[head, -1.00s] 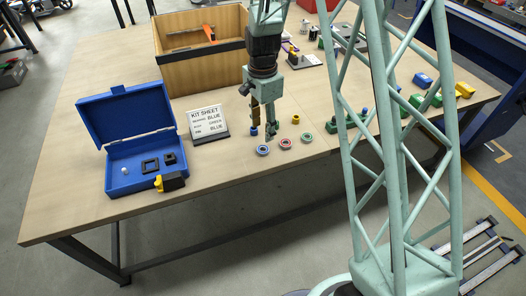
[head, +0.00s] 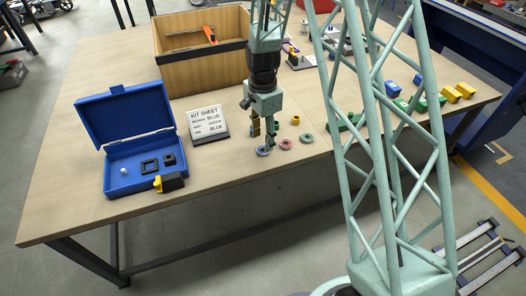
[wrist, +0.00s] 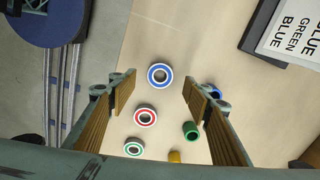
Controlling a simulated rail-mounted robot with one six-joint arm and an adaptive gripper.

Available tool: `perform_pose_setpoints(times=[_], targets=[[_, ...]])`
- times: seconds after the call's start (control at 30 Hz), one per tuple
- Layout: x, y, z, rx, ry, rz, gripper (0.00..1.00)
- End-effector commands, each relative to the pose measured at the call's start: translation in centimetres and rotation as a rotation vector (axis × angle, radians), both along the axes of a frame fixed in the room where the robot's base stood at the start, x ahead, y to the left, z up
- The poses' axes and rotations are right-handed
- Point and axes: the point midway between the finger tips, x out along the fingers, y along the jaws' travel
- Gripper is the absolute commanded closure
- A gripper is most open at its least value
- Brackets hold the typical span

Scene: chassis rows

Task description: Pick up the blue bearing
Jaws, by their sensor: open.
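The blue bearing (head: 263,151) lies flat on the table near its front edge, a ring with a blue band. In the wrist view the blue bearing (wrist: 160,76) sits ahead of the fingertips, roughly centred between them. My gripper (head: 262,141) is open and points down, close above and slightly behind the blue bearing in the head view. In the wrist view my gripper's two fingers (wrist: 158,88) are spread wide with nothing between the tips. I cannot tell the exact height left above the bearing.
A red bearing (head: 286,144) and a green bearing (head: 306,139) lie in a row to the right. Small blue, green and yellow cylinders stand close behind. The kit sheet (head: 209,126) and an open blue case (head: 146,182) are on the left. A wooden bin (head: 205,75) stands behind.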

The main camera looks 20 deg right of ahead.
Motion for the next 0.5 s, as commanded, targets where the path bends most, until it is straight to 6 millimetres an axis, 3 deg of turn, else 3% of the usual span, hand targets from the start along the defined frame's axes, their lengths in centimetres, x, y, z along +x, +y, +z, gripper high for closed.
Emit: perform_pose_setpoints(times=[0.5], targets=[[0.0, 0.0, -4.6, -0.001, 0.002, 0.0, 0.55]])
